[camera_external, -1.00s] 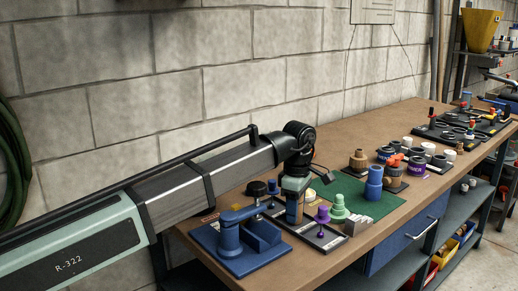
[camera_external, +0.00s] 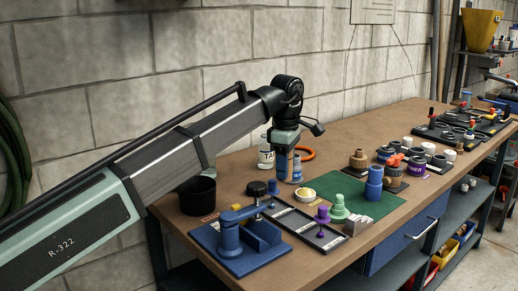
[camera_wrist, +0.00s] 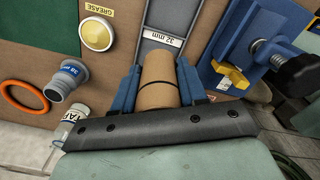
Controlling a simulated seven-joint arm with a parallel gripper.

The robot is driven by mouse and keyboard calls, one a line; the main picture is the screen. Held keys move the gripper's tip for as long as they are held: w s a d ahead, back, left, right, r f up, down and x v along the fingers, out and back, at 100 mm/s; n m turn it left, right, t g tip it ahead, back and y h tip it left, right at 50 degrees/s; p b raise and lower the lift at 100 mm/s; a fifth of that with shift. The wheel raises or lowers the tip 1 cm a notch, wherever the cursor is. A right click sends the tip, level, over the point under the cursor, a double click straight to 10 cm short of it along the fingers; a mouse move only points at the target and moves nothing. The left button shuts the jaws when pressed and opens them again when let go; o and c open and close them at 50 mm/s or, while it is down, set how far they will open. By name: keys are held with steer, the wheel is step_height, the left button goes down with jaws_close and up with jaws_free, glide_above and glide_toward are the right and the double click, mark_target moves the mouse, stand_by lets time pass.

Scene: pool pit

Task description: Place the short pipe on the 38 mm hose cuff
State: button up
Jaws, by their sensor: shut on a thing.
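My gripper (camera_wrist: 160,85) has blue fingers and is shut on a short tan pipe (camera_wrist: 160,75) with a thin dark band, seen in the wrist view. In the external view my gripper (camera_external: 284,165) is raised over the back of the bench; the pipe is not clearly seen there. The hose cuff (camera_wrist: 66,84), grey-blue with a "38 mm" label and an open round end, is left of my gripper in the wrist view, apart from the pipe. In the external view the cuff (camera_external: 297,170) shows just right of my fingers, partly hidden by them.
A white tape tub (camera_external: 266,152) and an orange ring (camera_external: 304,154) are near the cuff. A grease tin (camera_wrist: 97,33), a tray labelled 32 mm (camera_wrist: 163,38) and a blue vise (camera_external: 240,240) stand nearby. A black bin (camera_external: 198,196) is left of my gripper. Brown bench surface is clear behind the green mat (camera_external: 340,188).

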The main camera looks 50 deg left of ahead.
steer(key=w+a+r+m, duration=0.1)
steer(key=w+a+r, duration=0.3)
steer(key=w+a, duration=0.35)
steer(key=w+a+r, duration=0.4)
steer(key=w+a, duration=0.2)
steer(key=w, duration=0.3)
steer(key=shift+w+d+f+m, duration=0.15)
steer(key=shift+f+m, duration=0.55)
steer(key=shift+f, duration=1.8)
steer(key=shift+d+f+m, duration=0.1)
steer(key=shift+f+m, duration=0.6)
steer(key=shift+f, duration=1.8)
steer(key=shift+f, duration=0.1)
steer(key=o, duration=1.1)
step_height(320, 180, up, 12)
steer(key=shift+r, duration=0.15)
